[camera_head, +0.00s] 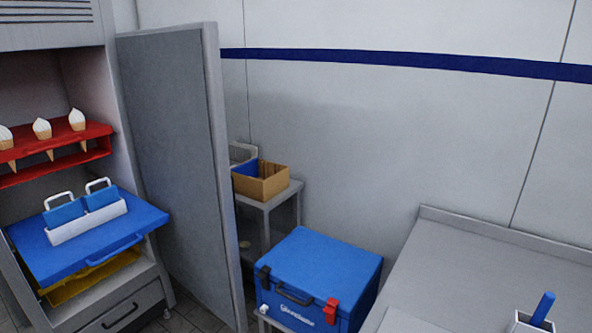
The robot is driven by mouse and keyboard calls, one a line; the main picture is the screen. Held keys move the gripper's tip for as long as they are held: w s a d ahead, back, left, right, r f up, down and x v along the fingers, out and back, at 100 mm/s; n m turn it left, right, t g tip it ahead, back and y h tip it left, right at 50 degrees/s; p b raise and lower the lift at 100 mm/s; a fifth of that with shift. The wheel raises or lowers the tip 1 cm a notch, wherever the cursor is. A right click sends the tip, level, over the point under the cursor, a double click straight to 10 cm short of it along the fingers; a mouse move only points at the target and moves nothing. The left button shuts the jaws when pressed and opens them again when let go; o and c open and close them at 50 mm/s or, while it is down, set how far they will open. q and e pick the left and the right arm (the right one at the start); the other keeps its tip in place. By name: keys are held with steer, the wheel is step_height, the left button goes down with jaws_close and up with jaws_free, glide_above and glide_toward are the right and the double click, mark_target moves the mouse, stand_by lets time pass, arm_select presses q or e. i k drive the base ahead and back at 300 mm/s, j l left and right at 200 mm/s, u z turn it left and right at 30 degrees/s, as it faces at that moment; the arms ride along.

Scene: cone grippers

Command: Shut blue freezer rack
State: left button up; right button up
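The blue freezer rack (110,252) is a flat blue shelf with a blue handle (114,249) on its front edge. It sticks out of the open freezer cabinet on the left side of the head view. A white holder (88,222) with two blue pieces with white loop handles stands on it. The grey freezer door (178,165) is swung wide open to the right of the rack. Neither my left nor my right gripper shows in this view.
A red rack (60,143) with ice cream cones is above the blue one, and a yellow rack (92,281) below. A blue cooler box (318,272) and a cardboard box (262,181) stand right of the door. A grey counter (480,262) fills the lower right.

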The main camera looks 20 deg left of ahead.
mark_target(52, 257)
steer(key=u, duration=1.75)
steer(key=i+l+u, duration=0.1)
steer(key=i, duration=0.95)
